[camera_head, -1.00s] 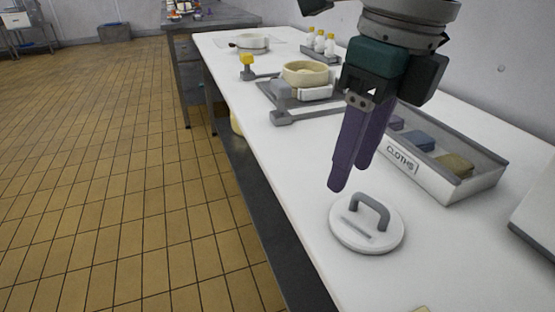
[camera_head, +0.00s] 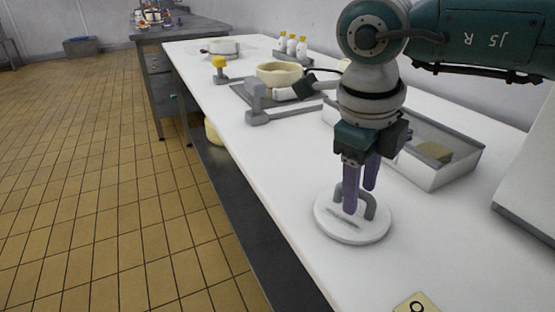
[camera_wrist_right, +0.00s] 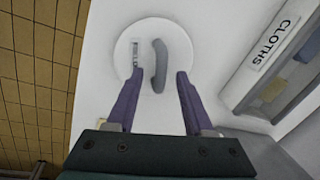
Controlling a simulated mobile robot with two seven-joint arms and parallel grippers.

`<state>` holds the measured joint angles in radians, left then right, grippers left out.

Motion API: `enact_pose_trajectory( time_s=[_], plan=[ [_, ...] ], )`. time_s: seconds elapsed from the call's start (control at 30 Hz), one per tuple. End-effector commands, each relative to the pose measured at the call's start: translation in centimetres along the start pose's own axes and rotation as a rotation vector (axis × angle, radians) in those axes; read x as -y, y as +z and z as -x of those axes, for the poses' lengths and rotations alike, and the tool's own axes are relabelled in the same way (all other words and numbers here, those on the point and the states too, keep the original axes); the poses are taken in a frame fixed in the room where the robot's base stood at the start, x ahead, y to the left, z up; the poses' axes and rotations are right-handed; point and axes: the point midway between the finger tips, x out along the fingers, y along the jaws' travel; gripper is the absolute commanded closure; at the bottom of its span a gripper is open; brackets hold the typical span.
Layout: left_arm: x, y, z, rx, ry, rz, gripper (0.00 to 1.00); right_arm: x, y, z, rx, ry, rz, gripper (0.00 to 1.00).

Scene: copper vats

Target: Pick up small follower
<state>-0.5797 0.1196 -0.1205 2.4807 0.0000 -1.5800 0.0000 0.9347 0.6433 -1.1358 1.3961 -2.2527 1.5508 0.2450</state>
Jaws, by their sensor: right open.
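The small follower (camera_head: 352,222) is a round white disc with a grey arched handle, lying flat on the white worktop. In the right wrist view the follower (camera_wrist_right: 124,60) shows with its handle standing up and dark lettering beside it. My right gripper (camera_head: 360,200) points down at the handle with its purple fingers. In the right wrist view the gripper (camera_wrist_right: 157,75) is open, one finger on each side of the lower end of the handle. I cannot tell whether the fingers touch it. My left gripper is not in view.
A tray labelled CLOTHS (camera_wrist_right: 275,50) stands close to the right of the follower; it also shows in the head view (camera_head: 430,178). A cream ring-shaped mould (camera_head: 279,74) and a grey bar lie farther back. The worktop's left edge is near the follower.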

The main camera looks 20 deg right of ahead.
Motion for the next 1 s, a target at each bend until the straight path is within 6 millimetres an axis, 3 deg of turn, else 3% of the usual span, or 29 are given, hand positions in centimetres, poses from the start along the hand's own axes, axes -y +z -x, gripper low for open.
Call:
enact_pose_trajectory(
  time_s=[0.2, 0.67, 1.0],
  plan=[
    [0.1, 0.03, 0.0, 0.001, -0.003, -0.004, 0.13, 0.0, 0.01, -0.04, 0.001, 0.0, 0.0, 0.49],
    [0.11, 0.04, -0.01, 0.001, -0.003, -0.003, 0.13, 0.01, 0.02, -0.01, 0.001, 0.0, 0.0, 1.0],
    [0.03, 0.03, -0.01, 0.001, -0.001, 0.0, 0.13, 0.01, 0.02, 0.0, 0.001, 0.0, 0.0, 1.0]
  ],
)
